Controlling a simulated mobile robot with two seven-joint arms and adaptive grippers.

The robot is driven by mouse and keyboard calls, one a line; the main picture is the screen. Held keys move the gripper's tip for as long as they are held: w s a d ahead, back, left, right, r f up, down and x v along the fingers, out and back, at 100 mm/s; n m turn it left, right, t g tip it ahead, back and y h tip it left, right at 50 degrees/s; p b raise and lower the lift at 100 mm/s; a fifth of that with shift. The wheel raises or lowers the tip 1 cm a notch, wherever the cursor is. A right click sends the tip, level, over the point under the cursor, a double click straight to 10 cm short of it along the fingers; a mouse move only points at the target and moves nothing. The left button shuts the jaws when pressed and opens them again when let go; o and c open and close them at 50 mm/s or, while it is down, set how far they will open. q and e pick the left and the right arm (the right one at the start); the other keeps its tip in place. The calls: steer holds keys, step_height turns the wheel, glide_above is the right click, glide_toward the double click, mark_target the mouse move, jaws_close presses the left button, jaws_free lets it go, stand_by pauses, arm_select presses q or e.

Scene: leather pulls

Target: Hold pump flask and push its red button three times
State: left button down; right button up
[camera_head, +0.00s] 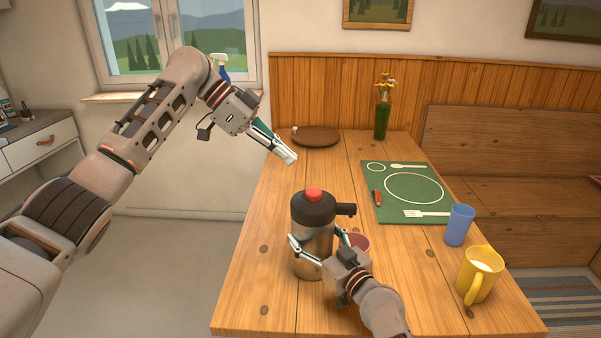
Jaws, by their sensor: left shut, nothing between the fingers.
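The pump flask (314,246) stands upright on the table, with a steel body, a dark top and a spout pointing right. Its red button (314,195) sits on top and is uncovered. My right gripper (316,237) comes in from the front right, with one finger on each side of the flask's body, and is shut on it. My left gripper (290,158) is shut and empty. In the picture it is above and slightly left of the button, apart from it.
A pinkish cup (357,242) is partly hidden behind my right gripper. A blue cup (459,225) and a yellow mug (480,275) stand right. A green mat (435,180), a round brown board (318,136) and a flower vase (382,120) are farther back.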

arm_select(q)
steer(key=shift+v, duration=2.05)
steer(key=shift+d+r, duration=0.1)
steer(key=shift+r, duration=0.05)
arm_select(e)
steer(key=o, duration=2.2)
arm_select(q)
steer(key=shift+w, duration=0.1)
arm_select(e)
steer(key=v, duration=1.2)
steer(key=shift+s+f, duration=0.1)
